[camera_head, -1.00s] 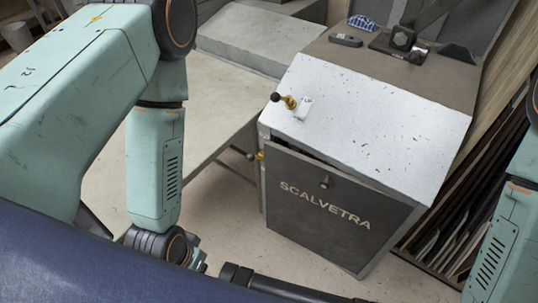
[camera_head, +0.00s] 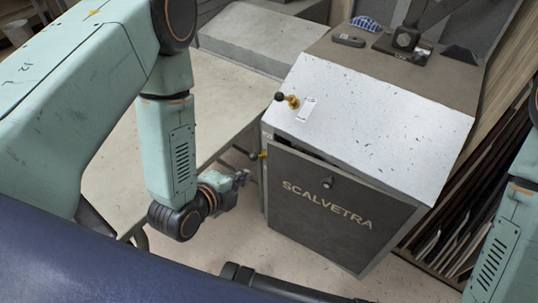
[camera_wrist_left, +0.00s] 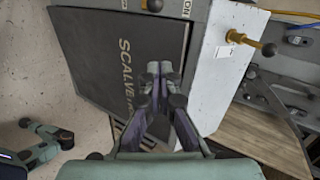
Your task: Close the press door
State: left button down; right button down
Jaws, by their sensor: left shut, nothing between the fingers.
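The press door (camera_head: 325,205) is a dark grey panel lettered SCALVETRA, with a small round knob (camera_head: 327,182), on the front of the white-topped press (camera_head: 375,120). A dark gap shows along its top edge, so it looks slightly ajar. The door also shows in the left wrist view (camera_wrist_left: 120,60), with its lettering running downward. My left gripper (camera_head: 243,177) is left of the door in the head view, apart from the cabinet. In the left wrist view its fingers (camera_wrist_left: 163,70) are shut and empty, overlapping the door's edge; contact cannot be told. My right gripper is not in view.
A brass lever with a dark ball (camera_head: 286,99) sticks out from the sloping top. A pale bench (camera_head: 215,100) stands left of the press. Dark boards (camera_head: 475,200) lean at the right. Floor is clear before the door's left side.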

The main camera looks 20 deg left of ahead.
pick_arm(q)
jog(key=b, duration=0.4)
send_near(274, 152)
notch_tip(274, 152, down, 4)
jog(key=w, duration=0.2)
jog(key=shift+w+d+r+m+b, duration=0.2)
jog(key=shift+w+d, duration=0.1)
jog(key=shift+w, duration=0.15)
jog(key=shift+w+d+r+m+b, duration=0.1)
jog(key=shift+w+d+r+b, duration=0.15)
jog(key=shift+w, duration=0.25)
jog(key=shift+w+d, duration=0.2)
jog(key=shift+w, duration=0.5)
jog(key=shift+w, duration=0.1)
